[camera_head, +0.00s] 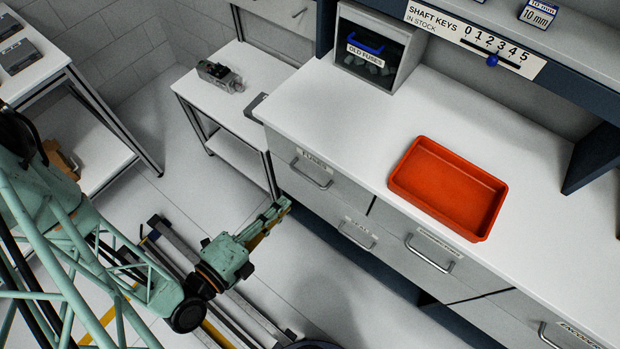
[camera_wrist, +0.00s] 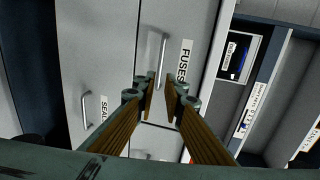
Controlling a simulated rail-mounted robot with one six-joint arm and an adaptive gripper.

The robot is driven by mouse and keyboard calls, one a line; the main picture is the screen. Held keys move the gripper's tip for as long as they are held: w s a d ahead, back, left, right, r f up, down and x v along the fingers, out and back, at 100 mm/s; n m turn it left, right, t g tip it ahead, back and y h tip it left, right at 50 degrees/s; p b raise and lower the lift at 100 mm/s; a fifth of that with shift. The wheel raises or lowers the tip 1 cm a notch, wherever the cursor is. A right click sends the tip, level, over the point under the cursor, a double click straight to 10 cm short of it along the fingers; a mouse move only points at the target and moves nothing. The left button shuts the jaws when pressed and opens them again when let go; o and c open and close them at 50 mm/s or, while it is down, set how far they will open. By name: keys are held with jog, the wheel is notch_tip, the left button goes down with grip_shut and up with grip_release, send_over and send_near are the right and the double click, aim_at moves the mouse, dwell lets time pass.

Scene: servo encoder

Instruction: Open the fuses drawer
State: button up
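The fuses drawer (camera_head: 292,168) is at the left end of the white-topped bench, its front flush with the cabinet. Its metal bar handle (camera_head: 311,174) sits below the FUSES label. In the wrist view the handle (camera_wrist: 163,60) runs nearly upright just beyond the fingertips, left of the FUSES label (camera_wrist: 186,62). My gripper (camera_head: 284,206) is in front of the cabinet, below and left of the handle in the head view. In the wrist view my gripper (camera_wrist: 165,88) is open, with a gap between its fingers and nothing held. The fingers appear apart from the handle.
A red tray (camera_head: 447,190) and an OLD FUSES bin (camera_head: 372,55) are on the bench. A small white table (camera_head: 222,105) stands left of the bench.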

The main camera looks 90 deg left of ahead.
aim_at(310, 179)
jog(key=shift+b+x, duration=0.7)
jog(key=shift+x, duration=5.95)
grip_shut()
jog(key=shift+d, duration=0.1)
